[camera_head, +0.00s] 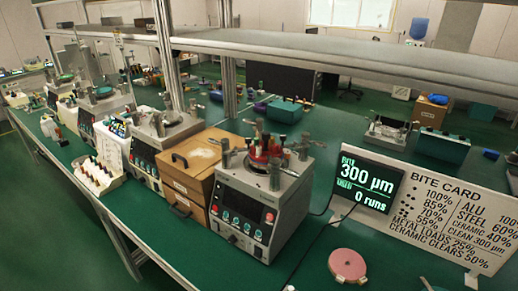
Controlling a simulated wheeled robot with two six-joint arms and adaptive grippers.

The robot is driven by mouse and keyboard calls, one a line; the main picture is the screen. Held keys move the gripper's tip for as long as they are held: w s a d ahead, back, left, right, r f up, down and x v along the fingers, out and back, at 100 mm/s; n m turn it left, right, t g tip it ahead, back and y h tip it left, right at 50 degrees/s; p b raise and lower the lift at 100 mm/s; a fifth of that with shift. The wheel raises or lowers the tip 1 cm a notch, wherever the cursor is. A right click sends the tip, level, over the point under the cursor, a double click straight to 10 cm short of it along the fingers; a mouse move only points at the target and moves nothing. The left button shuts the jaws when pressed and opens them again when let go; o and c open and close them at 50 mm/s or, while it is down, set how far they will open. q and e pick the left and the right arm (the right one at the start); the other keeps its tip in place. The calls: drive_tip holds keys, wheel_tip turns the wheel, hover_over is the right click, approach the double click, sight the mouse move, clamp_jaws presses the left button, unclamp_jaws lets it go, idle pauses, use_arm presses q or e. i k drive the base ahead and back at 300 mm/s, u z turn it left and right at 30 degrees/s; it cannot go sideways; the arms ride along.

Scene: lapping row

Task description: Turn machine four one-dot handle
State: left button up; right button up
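A row of lapping machines runs along the green bench from the far left to the middle. The nearest machine (240,212) is a grey box with a dark front screen and coloured buttons. Another machine (145,158) stands behind the wooden boxes, and a further one (92,118) stands farther left. Machine numbers and dots on the handles are too small to read, so I cannot tell which is machine four. Neither of my grippers shows.
Wooden drawer boxes (188,180) stand left of the nearest machine. A display (368,182) reads 300 µm, 0 runs, beside a white bite card (440,220). A pink disc (347,265) lies on the green bench (300,272). A long shelf (330,60) spans above.

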sight(224, 144)
drive_tip(key=z, duration=1.95)
drive_tip(key=k, duration=1.2)
drive_tip(key=u, duration=1.1)
drive_tip(key=i, duration=0.5)
